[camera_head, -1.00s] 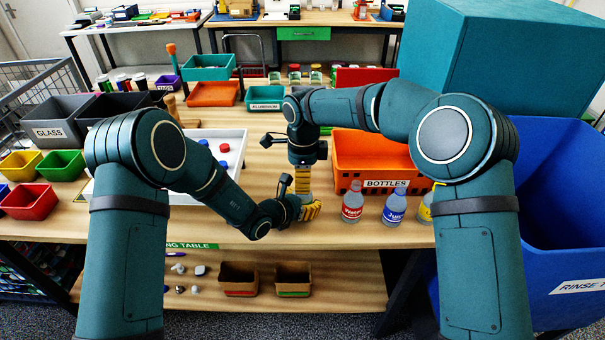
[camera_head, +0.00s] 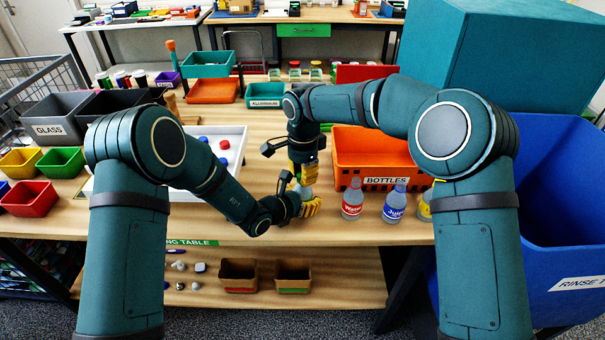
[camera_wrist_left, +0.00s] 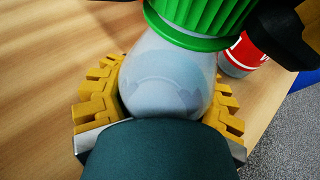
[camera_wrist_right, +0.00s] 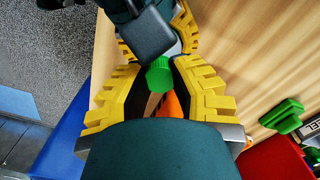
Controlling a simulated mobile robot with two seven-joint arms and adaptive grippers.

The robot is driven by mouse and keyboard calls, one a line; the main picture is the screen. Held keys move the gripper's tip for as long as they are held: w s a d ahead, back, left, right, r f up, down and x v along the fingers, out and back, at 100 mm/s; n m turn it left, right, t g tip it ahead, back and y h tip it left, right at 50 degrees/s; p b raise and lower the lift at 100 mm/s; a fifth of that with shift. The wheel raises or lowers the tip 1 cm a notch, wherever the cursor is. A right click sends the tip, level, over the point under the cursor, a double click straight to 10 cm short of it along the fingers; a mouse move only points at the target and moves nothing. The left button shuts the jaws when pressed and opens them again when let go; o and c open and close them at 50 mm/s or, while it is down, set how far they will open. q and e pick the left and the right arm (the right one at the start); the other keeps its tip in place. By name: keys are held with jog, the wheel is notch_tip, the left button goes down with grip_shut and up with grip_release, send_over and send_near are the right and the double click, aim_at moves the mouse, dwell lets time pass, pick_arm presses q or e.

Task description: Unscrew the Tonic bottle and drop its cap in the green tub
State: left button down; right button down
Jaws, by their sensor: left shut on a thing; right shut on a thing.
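The clear bottle with a green ribbed cap (camera_wrist_left: 200,18) stands upright near the table's front edge. Its label is hidden, so I cannot read Tonic. My left gripper (camera_head: 306,206) is shut around the bottle's body (camera_wrist_left: 165,82), low, from the left. My right gripper (camera_head: 303,172) points down from above and is shut on the green cap, which shows between its yellow fingers in the right wrist view (camera_wrist_right: 158,76). In the left wrist view the cap sits at the bottle's top; I cannot tell how loose it is. The green tub (camera_head: 60,162) stands at the far left.
A yellow tub (camera_head: 20,163) and a red tub (camera_head: 30,201) flank the green one. A white tray (camera_head: 236,150) with loose caps lies behind my left forearm. Water (camera_head: 352,200) and Juice (camera_head: 395,204) bottles stand just right, before the orange BOTTLES crate (camera_head: 385,182).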

jog(key=n, duration=0.7)
jog(key=c, duration=0.9)
grip_release()
